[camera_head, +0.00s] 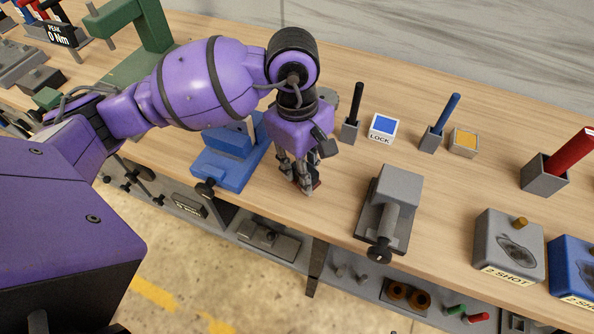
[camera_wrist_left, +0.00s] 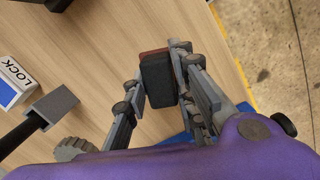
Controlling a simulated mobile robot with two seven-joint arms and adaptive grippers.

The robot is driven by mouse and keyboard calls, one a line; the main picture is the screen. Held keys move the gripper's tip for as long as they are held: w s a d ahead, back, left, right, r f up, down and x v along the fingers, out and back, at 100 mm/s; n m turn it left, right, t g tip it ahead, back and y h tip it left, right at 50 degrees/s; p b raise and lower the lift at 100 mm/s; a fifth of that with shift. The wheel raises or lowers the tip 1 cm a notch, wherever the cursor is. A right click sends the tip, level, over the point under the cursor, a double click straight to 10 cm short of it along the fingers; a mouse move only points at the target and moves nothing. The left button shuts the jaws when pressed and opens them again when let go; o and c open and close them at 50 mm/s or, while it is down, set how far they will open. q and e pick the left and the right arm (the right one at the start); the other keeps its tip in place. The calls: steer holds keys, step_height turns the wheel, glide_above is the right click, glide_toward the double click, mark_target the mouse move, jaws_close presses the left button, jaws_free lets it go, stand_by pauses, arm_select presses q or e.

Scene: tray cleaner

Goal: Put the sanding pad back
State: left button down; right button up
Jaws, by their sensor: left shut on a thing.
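The sanding pad (camera_wrist_left: 158,80) is a dark block with a reddish-brown face. It sits between the fingers of my left gripper (camera_wrist_left: 165,85), which is shut on it. In the head view my left gripper (camera_head: 303,185) points down over the wooden bench, near the front edge, between the blue vise and the grey vise. Only a small reddish bit of the pad (camera_head: 317,183) shows there; the fingers hide most of it. I cannot tell whether the pad touches the bench. My right gripper is not in view.
A blue vise (camera_head: 222,172) stands just left of my gripper and a grey vise (camera_head: 402,187) to its right. Behind are a holder with a black handle (camera_head: 350,130), a LOCK box (camera_head: 383,127) and a holder with a blue handle (camera_head: 433,140). Bench between gripper and grey vise is clear.

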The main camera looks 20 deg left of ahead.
arm_select(q)
steer(key=shift+f, duration=0.25)
steer(key=c, duration=1.5)
jaws_free()
steer(key=shift+o, duration=0.2)
step_height(320, 180, up, 13)
steer(key=a, duration=0.1)
steer(key=shift+w+a+f, duration=0.15)
steer(key=shift+w+f, duration=0.05)
steer(key=shift+w, duration=0.05)
